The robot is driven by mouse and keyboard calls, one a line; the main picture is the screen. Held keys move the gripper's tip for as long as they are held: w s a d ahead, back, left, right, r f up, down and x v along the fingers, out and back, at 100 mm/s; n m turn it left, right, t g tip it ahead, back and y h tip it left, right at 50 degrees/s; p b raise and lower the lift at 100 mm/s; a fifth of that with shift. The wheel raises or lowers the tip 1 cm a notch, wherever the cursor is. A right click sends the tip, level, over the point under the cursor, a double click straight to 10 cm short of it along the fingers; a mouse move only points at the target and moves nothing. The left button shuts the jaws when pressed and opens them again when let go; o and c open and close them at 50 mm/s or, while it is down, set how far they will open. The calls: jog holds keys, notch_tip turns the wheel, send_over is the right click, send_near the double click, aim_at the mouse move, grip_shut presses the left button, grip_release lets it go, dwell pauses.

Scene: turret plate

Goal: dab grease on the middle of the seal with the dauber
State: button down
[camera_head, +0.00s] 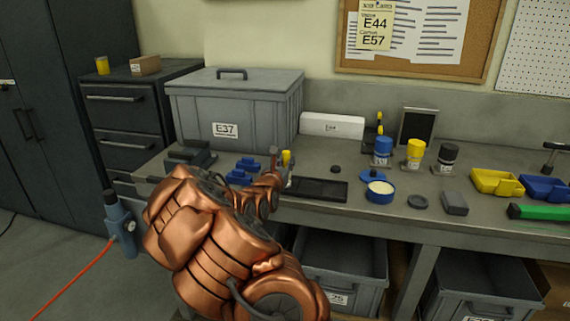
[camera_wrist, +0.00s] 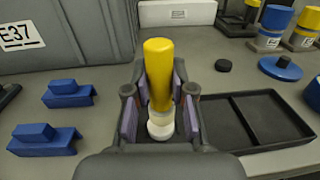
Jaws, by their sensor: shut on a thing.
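My gripper (camera_wrist: 160,112) is shut on the dauber (camera_wrist: 158,68), which has a yellow handle and a pale, rounded lower end. The dauber is about upright between the fingers. In the head view my gripper (camera_head: 280,178) is over the bench beside the left end of the black tray, with the dauber's yellow top (camera_head: 286,156) showing. An open blue tin (camera_head: 380,196) with cream-coloured contents, seemingly grease, stands to the right of the tray. I cannot tell for sure which thing is the seal. A small black disc (camera_head: 336,169) lies behind the tray.
The black divided tray (camera_head: 322,196) lies right of my gripper. Blue blocks (camera_wrist: 67,93) lie left of it, and a grey lidded bin (camera_head: 260,115) stands behind. A blue lid (camera_head: 371,175), several bottles (camera_head: 415,155) and a dark round piece (camera_head: 418,201) are to the right.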

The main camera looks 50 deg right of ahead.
aim_at(285, 154)
jog(key=shift+r+p, duration=0.65)
jog(key=shift+r, duration=0.9)
jog(key=shift+s+a+r+p, duration=0.15)
jog(key=shift+r+p, duration=0.2)
jog(key=shift+r, duration=0.4)
jog(key=shift+a+r, duration=0.2)
jog(key=shift+s, duration=0.15)
jog(key=shift+w+d+r+p, duration=0.2)
jog(key=shift+d+r+p, duration=0.1)
jog(key=shift+r+p, duration=0.3)
jog(key=shift+w+r, duration=0.1)
jog(key=shift+r, duration=0.6)
jog(key=shift+a, duration=0.1)
